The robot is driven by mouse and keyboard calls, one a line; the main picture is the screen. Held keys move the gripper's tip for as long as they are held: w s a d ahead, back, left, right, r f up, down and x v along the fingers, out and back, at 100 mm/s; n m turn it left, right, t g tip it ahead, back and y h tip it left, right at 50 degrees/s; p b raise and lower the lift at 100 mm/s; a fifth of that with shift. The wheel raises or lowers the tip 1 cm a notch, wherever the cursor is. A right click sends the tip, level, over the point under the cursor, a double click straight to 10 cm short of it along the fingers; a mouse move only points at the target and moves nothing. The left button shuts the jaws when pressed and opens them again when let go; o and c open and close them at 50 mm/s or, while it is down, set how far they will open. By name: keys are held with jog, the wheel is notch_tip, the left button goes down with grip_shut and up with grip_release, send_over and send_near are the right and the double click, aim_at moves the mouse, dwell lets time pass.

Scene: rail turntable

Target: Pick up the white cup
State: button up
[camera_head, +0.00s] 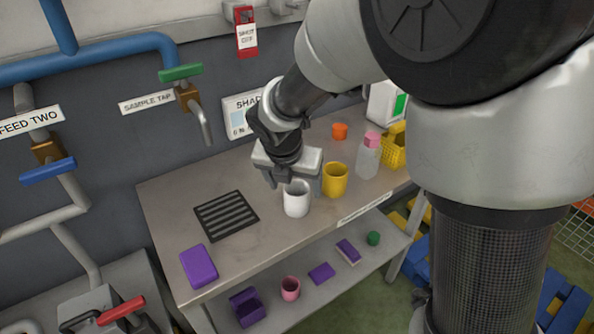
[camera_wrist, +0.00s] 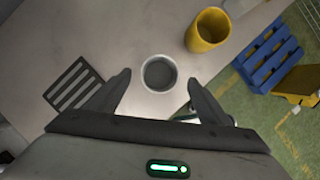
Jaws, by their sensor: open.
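The white cup (camera_head: 297,199) stands upright on the grey table (camera_head: 165,215), and my gripper (camera_head: 292,183) is above it in the head view. In the wrist view the cup (camera_wrist: 158,74) shows from above, with its open mouth facing up. It lies just ahead of and between the two spread fingertips of my gripper (camera_wrist: 158,82). The jaws are open and empty. I cannot tell how far the fingers are above the rim.
A yellow cup (camera_head: 335,180) stands close to the right of the white cup. A dark grate (camera_head: 226,215) and a purple block (camera_head: 199,266) lie to the left.

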aim_at(297, 195)
jog(key=b+x, duration=0.1)
jog(key=x, duration=0.5)
jog(key=shift+b, duration=0.3)
jog(key=shift+r, duration=0.15)
jog(key=c, duration=1.1)
